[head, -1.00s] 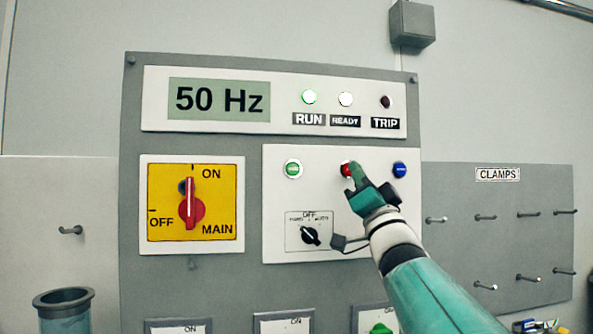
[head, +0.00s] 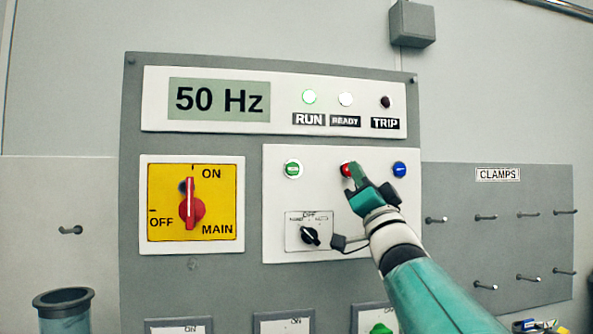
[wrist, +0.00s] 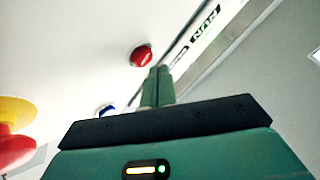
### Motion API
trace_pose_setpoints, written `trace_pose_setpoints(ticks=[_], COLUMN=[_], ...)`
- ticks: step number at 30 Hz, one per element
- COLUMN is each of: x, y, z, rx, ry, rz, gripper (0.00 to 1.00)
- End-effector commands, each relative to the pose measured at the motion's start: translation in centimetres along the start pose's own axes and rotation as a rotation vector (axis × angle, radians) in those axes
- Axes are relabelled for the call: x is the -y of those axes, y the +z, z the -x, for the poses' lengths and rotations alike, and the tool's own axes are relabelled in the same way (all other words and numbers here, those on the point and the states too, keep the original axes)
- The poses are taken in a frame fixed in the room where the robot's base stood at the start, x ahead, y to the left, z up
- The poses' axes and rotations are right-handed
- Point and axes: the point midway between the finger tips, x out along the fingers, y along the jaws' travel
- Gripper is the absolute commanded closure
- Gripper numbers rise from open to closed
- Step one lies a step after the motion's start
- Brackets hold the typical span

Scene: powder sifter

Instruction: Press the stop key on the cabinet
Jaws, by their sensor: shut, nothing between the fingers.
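The cabinet (head: 250,270) carries a white key panel with a green key (head: 292,169), a red key (head: 345,169) and a blue key (head: 399,169) in a row. I take the red one as the stop key; its lettering cannot be read. My gripper (head: 357,172) is shut and empty, its fingertips overlapping the red key's right side in the head view. In the wrist view the red key (wrist: 141,55) shows whole, just beyond and left of the shut fingertips (wrist: 158,72), with a small apparent gap.
A red main switch (head: 191,211) on a yellow plate stands to the left, pointing to ON. A black selector knob (head: 310,236) lies below the keys, near my wrist. Clamp pegs (head: 486,217) stick out at the right. A round container (head: 64,300) stands lower left.

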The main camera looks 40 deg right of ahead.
Motion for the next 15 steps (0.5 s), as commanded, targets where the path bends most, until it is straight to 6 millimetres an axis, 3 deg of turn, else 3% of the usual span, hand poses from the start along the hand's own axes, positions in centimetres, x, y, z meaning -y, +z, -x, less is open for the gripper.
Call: trace_pose_setpoints(ticks=[15], x=[-0.43], y=[0.38], z=[-0.59], rx=[-0.001], ry=[0.000], rz=[0.000], gripper=[1.00])
